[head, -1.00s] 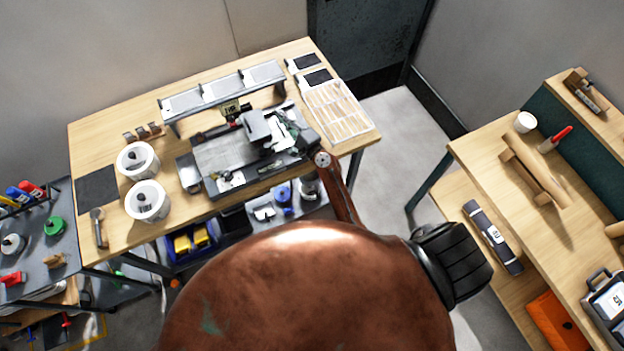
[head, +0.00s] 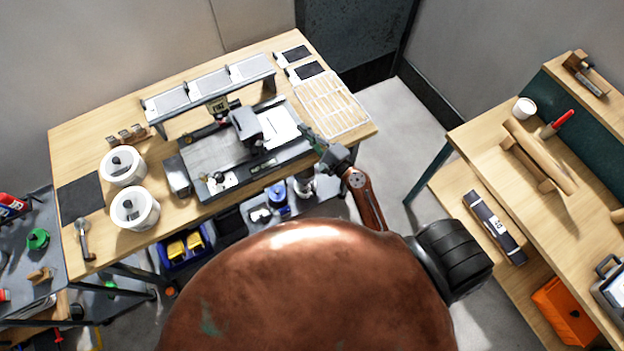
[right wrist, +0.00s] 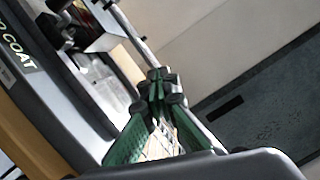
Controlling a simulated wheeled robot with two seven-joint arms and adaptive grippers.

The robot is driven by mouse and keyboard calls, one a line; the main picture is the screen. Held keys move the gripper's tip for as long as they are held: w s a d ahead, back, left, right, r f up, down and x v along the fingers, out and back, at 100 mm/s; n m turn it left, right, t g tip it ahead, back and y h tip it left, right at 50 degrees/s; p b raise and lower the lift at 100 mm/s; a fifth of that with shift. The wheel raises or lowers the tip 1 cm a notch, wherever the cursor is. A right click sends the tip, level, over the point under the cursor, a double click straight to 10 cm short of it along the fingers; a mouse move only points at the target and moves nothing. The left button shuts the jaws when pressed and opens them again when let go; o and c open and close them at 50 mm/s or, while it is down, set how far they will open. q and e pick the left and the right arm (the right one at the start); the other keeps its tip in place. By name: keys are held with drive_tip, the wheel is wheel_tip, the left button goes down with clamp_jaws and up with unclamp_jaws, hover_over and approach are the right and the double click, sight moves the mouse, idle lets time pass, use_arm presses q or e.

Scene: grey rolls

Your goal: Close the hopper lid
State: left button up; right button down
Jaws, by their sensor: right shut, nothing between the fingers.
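The coating machine (head: 210,152) stands on the wooden table, and its lettered dark body (right wrist: 55,75) shows at the left of the right wrist view. A dark grey block (head: 245,124), which looks like the hopper, sits over its bed. I cannot tell its lid from its body or how far the lid is open. My right gripper (head: 303,130) is at the machine's right end, right of the block and apart from it. Its green fingers (right wrist: 158,76) are shut and empty in the right wrist view. My left gripper is not in view.
A grey shelf (head: 208,90) stands behind the machine. A pale slatted rack (head: 332,105) lies on the table's right end. Two white tubs (head: 134,209) stand at left. A second bench (head: 520,190) is at right, with open floor between.

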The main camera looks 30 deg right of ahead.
drive_tip(key=s+a+f+n+g, duration=0.1)
drive_tip(key=s+f+n+g, duration=0.2)
drive_tip(key=f, duration=0.6)
drive_tip(key=s+a+f+n+g+b, duration=0.1)
drive_tip(key=s+f+n+g, duration=0.3)
drive_tip(key=f, duration=0.5)
drive_tip(key=shift+s+f+n, duration=0.4)
drive_tip(key=shift+s+n, duration=0.8)
drive_tip(key=shift+n, duration=0.4)
